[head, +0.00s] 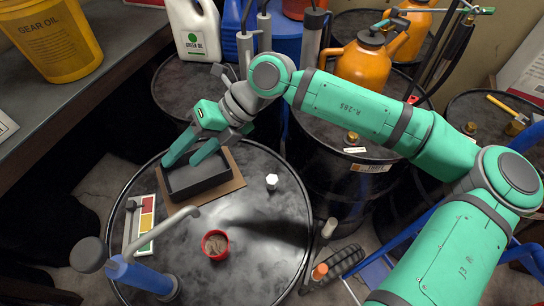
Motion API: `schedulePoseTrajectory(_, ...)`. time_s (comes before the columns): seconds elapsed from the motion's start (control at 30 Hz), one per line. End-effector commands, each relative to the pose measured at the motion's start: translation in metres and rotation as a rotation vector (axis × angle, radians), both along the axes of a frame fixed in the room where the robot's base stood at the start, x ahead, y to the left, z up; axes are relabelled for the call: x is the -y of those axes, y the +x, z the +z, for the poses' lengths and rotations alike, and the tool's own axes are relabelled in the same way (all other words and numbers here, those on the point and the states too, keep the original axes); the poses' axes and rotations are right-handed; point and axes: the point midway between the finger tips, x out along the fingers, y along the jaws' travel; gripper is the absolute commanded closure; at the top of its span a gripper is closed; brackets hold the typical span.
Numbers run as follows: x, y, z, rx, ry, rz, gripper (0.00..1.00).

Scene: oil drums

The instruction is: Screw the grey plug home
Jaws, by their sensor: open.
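A small pale grey, six-sided plug (271,182) stands on the top of the near black drum (245,275), right of centre. I cannot tell whether it sits in a threaded hole or how deep. My gripper (184,161) is to the left of the plug, clearly apart from it. Its two green fingers are spread and point down over a black tray (208,187). Nothing shows between the fingers. The tray lies on a brown cardboard sheet (233,188) on the drum top.
A red cup (215,245) with brown contents stands near the plug. A blue hand pump (140,276) with a grey spout rises at front left, beside a colour card (143,222). An orange can (362,65) stands on the drum behind. The drum top's right side is clear.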

Motion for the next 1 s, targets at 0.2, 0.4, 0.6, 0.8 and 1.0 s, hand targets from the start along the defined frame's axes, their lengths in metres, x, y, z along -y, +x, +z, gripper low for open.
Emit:
schedulePoseTrajectory(0.2, -0.053, 0.013, 0.084, -0.024, 0.393, -0.075, 0.52)
schedulePoseTrajectory(0.4, -0.069, 0.055, 0.155, -0.03, 0.678, -0.257, 0.52)
schedulePoseTrajectory(0.6, -0.059, 0.117, 0.199, -0.031, 0.856, -0.519, 0.52)
schedulePoseTrajectory(0.8, -0.029, 0.183, 0.202, -0.034, 0.898, -0.831, 0.52)
schedulePoseTrajectory(1.0, 0.011, 0.234, 0.166, -0.049, 0.788, -1.139, 0.52)
